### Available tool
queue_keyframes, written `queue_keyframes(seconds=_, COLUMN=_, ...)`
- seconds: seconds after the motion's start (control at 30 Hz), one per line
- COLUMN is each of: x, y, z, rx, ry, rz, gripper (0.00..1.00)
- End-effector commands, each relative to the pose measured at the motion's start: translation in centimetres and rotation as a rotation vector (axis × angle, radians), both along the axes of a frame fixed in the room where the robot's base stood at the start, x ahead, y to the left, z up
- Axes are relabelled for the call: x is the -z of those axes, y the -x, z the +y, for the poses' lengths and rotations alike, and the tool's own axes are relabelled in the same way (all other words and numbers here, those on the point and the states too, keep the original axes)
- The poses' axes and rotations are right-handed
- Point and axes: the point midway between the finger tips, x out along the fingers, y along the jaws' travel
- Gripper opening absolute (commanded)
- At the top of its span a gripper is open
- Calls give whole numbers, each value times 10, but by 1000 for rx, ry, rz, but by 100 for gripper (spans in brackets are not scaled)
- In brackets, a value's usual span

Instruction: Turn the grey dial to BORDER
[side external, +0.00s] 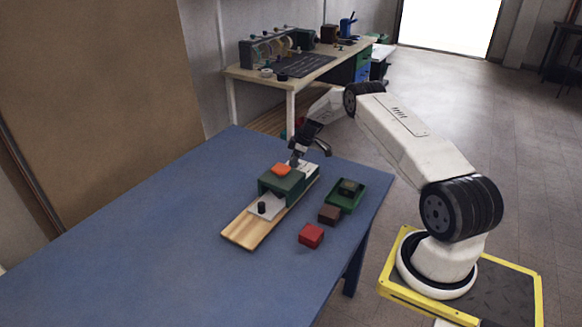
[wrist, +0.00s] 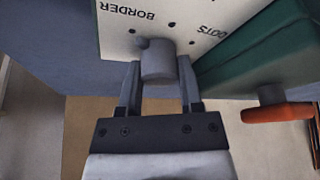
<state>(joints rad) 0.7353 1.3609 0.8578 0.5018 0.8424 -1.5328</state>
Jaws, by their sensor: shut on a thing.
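The grey dial (wrist: 158,64) stands out from a white panel (wrist: 115,38) in the wrist view. The panel carries the words BORDER (wrist: 137,13) and DOTS (wrist: 212,32), with small dark dots around the dial. A small nub at the dial's base points toward the BORDER side; I cannot tell its exact alignment. My gripper (wrist: 158,82) is shut on the dial, one finger on each side. In the side external view my gripper (side external: 296,162) reaches down at the far end of the wooden board (side external: 243,232); the dial is hidden there.
A green housing (side external: 281,184) with an orange piece (side external: 282,169) stands beside the panel. A black knob (side external: 262,208) stands on the board's near part. A green tray (side external: 358,200), a brown block (side external: 329,214) and a red block (side external: 311,236) lie right. The blue table's left is clear.

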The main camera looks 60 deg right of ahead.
Motion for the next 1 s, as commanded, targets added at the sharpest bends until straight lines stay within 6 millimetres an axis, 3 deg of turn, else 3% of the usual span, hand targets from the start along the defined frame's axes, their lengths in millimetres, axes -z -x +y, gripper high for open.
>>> queue_keyframes(seconds=0.2, x=5, y=5, z=-1, rx=0, ry=-2, rz=10, gripper=0)
queue_keyframes(seconds=0.23, x=5, y=5, z=-1, rx=0, ry=-2, rz=10, gripper=49)
queue_keyframes(seconds=0.33, x=4, y=4, z=0, rx=1, ry=-2, rz=9, gripper=81)
queue_keyframes(seconds=0.77, x=0, y=2, z=-1, rx=1, ry=-1, rz=3, gripper=81)
queue_keyframes(seconds=1.0, x=-14, y=6, z=-4, rx=2, ry=0, rz=2, gripper=81)
